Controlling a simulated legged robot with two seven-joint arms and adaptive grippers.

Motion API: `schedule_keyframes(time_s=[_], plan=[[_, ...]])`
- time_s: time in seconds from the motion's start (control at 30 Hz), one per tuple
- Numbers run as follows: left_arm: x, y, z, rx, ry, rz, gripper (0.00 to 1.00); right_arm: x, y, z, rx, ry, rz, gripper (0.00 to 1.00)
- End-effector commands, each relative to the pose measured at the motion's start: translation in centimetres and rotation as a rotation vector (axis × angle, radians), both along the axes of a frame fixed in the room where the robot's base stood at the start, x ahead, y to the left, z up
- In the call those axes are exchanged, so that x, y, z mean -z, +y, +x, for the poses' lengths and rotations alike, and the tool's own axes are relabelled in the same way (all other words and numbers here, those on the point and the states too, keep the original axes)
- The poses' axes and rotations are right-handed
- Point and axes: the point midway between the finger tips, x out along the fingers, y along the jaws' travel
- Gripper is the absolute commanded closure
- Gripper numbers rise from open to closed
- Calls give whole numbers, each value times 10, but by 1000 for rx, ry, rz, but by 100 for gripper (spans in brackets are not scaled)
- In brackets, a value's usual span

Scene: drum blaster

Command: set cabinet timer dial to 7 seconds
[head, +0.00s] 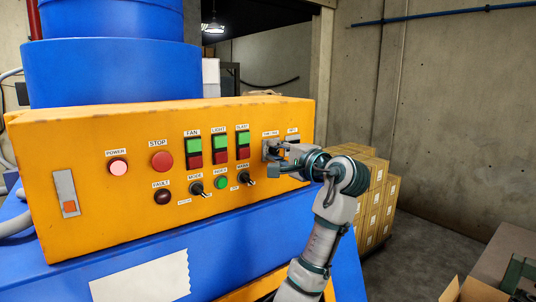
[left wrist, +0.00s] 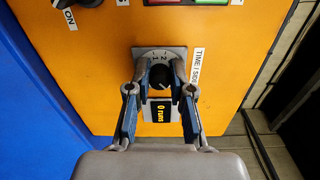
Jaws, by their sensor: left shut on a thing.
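The timer dial (left wrist: 160,76) is a black round knob on a pale plate marked with numbers; a 1 and a 2 show at its top edge. The full scale and the pointer's exact setting are not clear. My left gripper (left wrist: 161,88) is shut on the dial, one fingertip on each side. Below the dial, between the fingers, is a small dark display (left wrist: 159,113) with yellow characters; a 0 leads them. In the head view my left gripper (head: 279,156) is at the right end of the orange cabinet (head: 90,210) and mostly hides the dial. My right gripper is not in view.
The cabinet front carries a lit POWER lamp (head: 118,167), a red STOP button (head: 162,161), green and red FAN, LIGHT and BLAST buttons, and a MODE switch (head: 198,188). Stacked boxes (head: 378,200) stand behind my arm.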

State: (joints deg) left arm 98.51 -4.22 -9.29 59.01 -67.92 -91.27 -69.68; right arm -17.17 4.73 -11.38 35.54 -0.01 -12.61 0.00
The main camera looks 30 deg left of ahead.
Motion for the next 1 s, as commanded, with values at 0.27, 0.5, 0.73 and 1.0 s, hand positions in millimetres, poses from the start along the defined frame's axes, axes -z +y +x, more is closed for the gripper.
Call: schedule_keyframes(time_s=[0.27, 0.5, 0.73, 1.0], plan=[[10, -6, 5, 8, 233, 80, 100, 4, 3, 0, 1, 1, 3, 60], [11, -6, 6, 10, 359, 133, 100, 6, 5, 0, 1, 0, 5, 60], [11, -5, 6, 10, 422, 158, 100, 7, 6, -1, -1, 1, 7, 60], [11, 4, 4, 8, 435, 159, 100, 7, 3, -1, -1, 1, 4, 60]])
